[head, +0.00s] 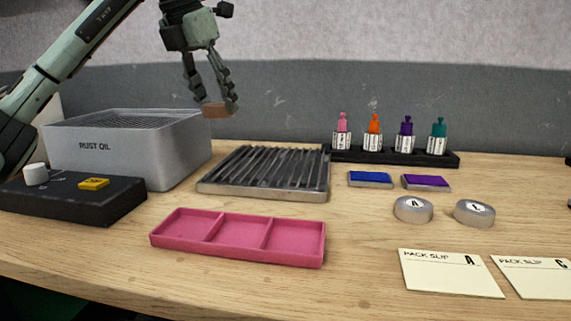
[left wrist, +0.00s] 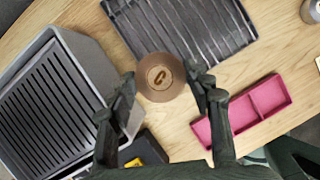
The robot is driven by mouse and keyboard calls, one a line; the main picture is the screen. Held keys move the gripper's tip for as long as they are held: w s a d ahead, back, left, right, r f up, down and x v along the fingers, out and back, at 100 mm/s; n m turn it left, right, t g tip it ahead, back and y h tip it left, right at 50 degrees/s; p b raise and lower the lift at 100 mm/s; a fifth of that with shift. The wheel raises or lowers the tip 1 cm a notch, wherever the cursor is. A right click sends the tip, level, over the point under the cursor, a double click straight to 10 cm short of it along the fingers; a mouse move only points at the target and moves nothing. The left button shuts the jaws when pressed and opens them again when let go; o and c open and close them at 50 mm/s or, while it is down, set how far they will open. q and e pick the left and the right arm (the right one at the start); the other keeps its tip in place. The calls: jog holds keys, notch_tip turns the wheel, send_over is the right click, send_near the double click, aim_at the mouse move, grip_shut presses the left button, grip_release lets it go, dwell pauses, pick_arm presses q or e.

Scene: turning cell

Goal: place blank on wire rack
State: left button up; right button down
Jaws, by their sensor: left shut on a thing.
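The blank (head: 216,110) is a short copper-brown disc. My left gripper (head: 218,106) is shut on it and holds it in the air, near the right end of the rust oil box in the head view. In the left wrist view the blank (left wrist: 160,77) shows a round face with a dark mark like a C, between the fingertips (left wrist: 160,88). The wire rack (head: 265,172) is a dark slatted metal rack on the table, to the right of and below the blank. It also shows in the left wrist view (left wrist: 185,28), with its slats bare. My right gripper is not in view.
The grey rust oil box (head: 128,150) stands left of the rack. A pink three-part tray (head: 237,237) lies in front. A black control box (head: 70,200) is front left. Stamps in a black holder (head: 395,156), ink pads, two round tins and pack slips (head: 452,273) are right.

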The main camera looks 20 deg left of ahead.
pick_arm(q)
jog(key=shift+w+d+f, duration=0.15)
jog(key=shift+d+f, duration=0.05)
jog(key=shift+d, duration=0.05)
send_over(283, 171)
jog(key=s, duration=0.1)
jog(key=f, duration=0.6)
jog(key=shift+s+a+f, duration=0.2)
jog(key=shift+a, duration=0.15)
jog(key=shift+w+d+f, duration=0.1)
jog(key=shift+d+f, duration=0.05)
jog(key=shift+d, duration=0.05)
notch_tip(283, 171, down, 4)
jog(key=shift+r, duration=0.1)
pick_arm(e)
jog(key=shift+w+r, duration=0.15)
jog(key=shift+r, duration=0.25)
pick_arm(q)
jog(key=shift+f, duration=0.25)
jog(key=o, duration=1.3)
jog(key=shift+c, duration=0.2)
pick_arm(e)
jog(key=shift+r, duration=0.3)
